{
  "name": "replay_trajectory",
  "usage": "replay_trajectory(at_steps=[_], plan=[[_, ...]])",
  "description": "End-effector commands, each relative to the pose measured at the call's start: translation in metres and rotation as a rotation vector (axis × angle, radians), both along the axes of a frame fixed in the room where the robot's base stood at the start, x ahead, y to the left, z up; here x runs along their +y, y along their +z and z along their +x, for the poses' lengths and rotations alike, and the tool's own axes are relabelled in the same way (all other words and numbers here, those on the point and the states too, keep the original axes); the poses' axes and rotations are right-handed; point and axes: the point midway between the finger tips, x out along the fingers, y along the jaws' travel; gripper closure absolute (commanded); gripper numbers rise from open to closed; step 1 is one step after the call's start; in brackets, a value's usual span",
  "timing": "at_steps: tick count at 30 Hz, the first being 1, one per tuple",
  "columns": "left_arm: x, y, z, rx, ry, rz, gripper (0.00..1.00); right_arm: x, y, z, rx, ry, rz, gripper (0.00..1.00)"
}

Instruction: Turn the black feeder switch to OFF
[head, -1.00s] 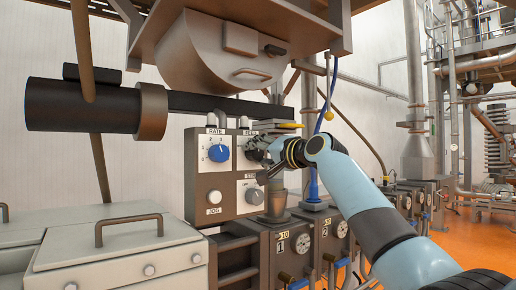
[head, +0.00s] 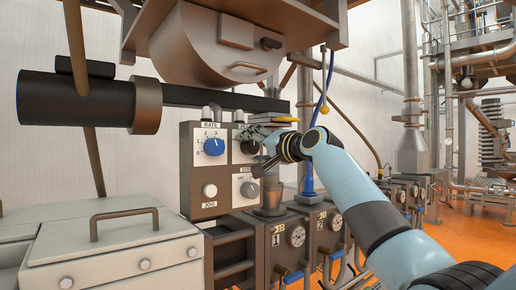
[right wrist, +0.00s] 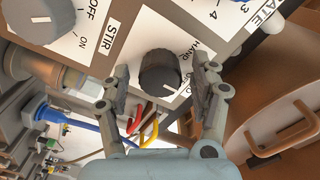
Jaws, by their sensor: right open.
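The black feeder switch (head: 250,147) is a round knob on the upper right of the control box, partly hidden by my right gripper in the head view. My right gripper (head: 263,152) is open in front of that switch. In the right wrist view the feeder switch (right wrist: 160,73) sits between the two open fingers (right wrist: 164,80), one on each side, with gaps showing. My left gripper is out of view.
The control box (head: 190,180) also carries a blue RATE knob (head: 214,147), a white JOG button (head: 210,190) and a dark STIR knob (head: 249,190) just below the feeder switch. A brown drum handle (right wrist: 282,132) shows at the right of the wrist view.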

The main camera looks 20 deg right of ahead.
Motion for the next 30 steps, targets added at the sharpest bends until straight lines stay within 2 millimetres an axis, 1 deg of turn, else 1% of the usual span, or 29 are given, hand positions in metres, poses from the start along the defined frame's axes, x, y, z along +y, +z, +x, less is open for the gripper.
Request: replay_trajectory(at_steps=[2,5,12,15,18,23,30], plan=[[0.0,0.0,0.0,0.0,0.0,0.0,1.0,-0.003,-0.001,-0.005,0.0,-0.001,-0.002,0.37],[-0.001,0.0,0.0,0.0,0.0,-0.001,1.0,-0.008,-0.001,-0.018,0.0,-0.002,-0.003,0.37],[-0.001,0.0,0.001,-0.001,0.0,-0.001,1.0,-0.026,-0.002,-0.068,0.0,-0.002,-0.006,0.37],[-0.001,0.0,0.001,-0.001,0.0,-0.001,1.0,-0.032,-0.002,-0.087,0.001,-0.002,-0.006,0.37],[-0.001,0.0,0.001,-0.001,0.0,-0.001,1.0,-0.038,-0.002,-0.1,0.0,-0.002,-0.004,0.37],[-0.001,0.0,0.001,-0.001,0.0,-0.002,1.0,-0.041,-0.001,-0.111,0.002,0.0,-0.002,0.37],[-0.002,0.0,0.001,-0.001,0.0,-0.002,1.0,-0.041,-0.001,-0.112,0.001,0.0,0.0,0.37]])
